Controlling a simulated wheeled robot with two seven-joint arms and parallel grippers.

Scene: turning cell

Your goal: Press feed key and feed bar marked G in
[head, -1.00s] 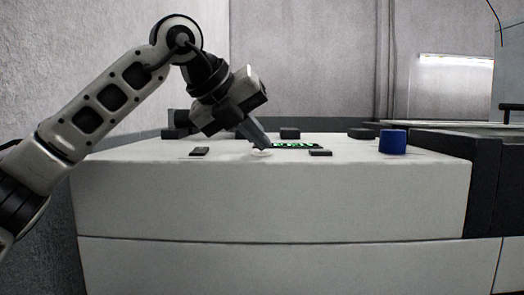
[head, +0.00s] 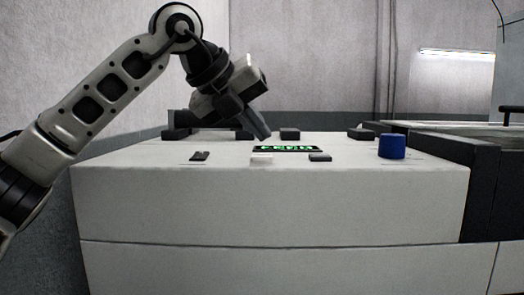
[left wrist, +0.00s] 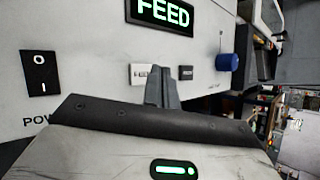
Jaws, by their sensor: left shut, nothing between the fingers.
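My left gripper (head: 266,136) is shut and empty, its fingertips raised above the panel top beside the green-lit display (head: 287,149). The display reads FEED in the left wrist view (left wrist: 163,13). A small white key (head: 261,160) sits on the panel in front of the display. In the left wrist view the fingertips (left wrist: 161,74) show beside this white key (left wrist: 140,75), whose lettering is too small to read surely. A dark key (head: 320,157) lies to its right. I see no bar marked G. My right gripper is not in view.
A blue knob (head: 392,146) stands up at the panel's right. A black rocker switch (head: 200,156) marked O and I in the wrist view is at the left. Several dark blocks (head: 361,134) line the back edge. A dark-sided bed (head: 486,180) adjoins at the right.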

